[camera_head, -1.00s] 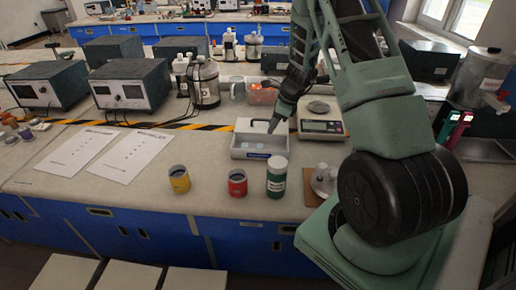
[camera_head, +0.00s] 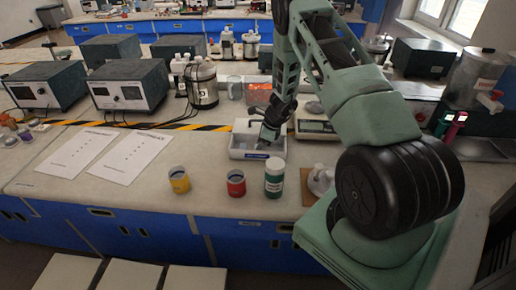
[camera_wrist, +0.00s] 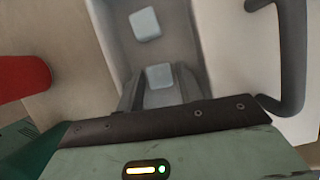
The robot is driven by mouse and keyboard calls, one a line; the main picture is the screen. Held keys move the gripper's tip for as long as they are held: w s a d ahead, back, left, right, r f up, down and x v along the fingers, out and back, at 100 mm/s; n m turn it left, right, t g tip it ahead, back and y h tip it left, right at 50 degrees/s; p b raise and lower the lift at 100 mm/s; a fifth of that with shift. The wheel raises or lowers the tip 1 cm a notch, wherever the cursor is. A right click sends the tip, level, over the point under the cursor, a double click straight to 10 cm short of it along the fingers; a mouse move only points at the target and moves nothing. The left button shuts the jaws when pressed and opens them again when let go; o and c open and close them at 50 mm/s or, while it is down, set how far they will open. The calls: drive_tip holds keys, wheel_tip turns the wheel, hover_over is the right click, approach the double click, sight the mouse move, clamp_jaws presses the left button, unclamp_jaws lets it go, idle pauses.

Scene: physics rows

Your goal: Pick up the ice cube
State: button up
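Two pale blue ice cubes lie in a light grey tray in the wrist view: one farther up (camera_wrist: 145,24), and one (camera_wrist: 159,76) lower down, framed by my fingers. In the head view the white tray (camera_head: 236,154) sits on the bench, and my gripper (camera_head: 266,140) reaches down into it from above. In the wrist view my gripper (camera_wrist: 158,88) is open, with a dark finger on each side of the lower cube. I cannot tell whether the fingers touch it. The cubes are too small or hidden to make out clearly in the head view.
A yellow cup (camera_head: 179,181), a red cup (camera_head: 236,184) and a green-and-white bottle (camera_head: 275,178) stand in front of the tray. A scale (camera_head: 316,127) is to its right. A clear container with red contents (camera_head: 259,93) stands behind. Papers (camera_head: 137,155) lie left.

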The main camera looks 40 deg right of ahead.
drive_tip(key=c, duration=0.6)
drive_tip(key=shift+r+b, duration=0.7)
drive_tip(key=shift+r, duration=4.35)
